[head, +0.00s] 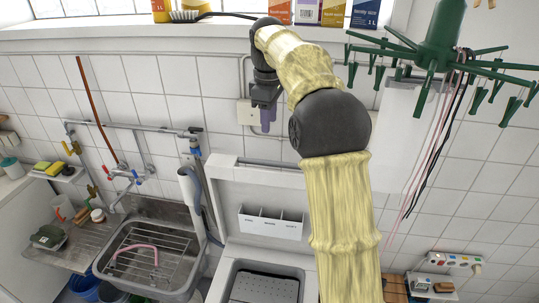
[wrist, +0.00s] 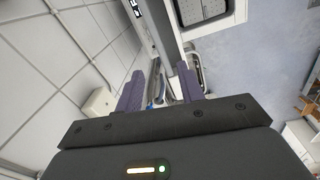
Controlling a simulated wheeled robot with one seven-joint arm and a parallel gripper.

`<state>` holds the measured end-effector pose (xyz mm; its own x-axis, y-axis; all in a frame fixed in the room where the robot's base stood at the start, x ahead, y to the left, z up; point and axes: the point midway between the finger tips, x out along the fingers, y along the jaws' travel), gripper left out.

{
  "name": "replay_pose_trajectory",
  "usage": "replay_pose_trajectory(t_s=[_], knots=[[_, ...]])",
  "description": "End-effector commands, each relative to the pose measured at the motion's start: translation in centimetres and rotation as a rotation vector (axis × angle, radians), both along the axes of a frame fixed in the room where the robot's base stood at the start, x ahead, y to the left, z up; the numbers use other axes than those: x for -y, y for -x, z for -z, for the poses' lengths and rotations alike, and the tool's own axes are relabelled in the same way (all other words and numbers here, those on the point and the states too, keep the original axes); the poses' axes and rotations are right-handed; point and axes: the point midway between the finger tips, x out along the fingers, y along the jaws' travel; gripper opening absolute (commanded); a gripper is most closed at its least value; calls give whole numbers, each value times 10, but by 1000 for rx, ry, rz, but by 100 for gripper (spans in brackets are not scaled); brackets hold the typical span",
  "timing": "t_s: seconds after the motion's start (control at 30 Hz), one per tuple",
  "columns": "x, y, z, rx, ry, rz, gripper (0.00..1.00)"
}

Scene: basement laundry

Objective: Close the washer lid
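The white washer (head: 226,272) stands at the bottom middle of the head view, its top open onto a grey tub (head: 264,287). A white framed panel (head: 225,195), seemingly the raised lid, stands upright behind the opening. My arm hides its right side. My gripper (head: 265,124) is above and behind this panel, close to the tiled wall, pointing down. In the wrist view its two purple fingers (wrist: 159,85) are apart with nothing held between them. A white rim around a dark opening (wrist: 205,9), apparently the washer, shows at the top there.
A white three-slot holder (head: 270,224) is at the panel's lower part. A metal sink (head: 150,235) with a rack stands left. A wall box (head: 246,113) is beside my gripper. A green peg hanger (head: 440,50) hangs at upper right.

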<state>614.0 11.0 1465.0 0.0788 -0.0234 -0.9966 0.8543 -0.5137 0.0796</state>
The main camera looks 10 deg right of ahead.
Motion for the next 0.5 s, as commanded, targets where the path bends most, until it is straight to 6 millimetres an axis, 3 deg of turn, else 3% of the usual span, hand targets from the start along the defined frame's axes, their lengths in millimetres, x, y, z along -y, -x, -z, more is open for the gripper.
replay_pose_trajectory(t_s=[0.2,0.5], knots=[[1,-9,-27,-22,9,-128,38],[1,-8,-32,-26,11,-150,38]])
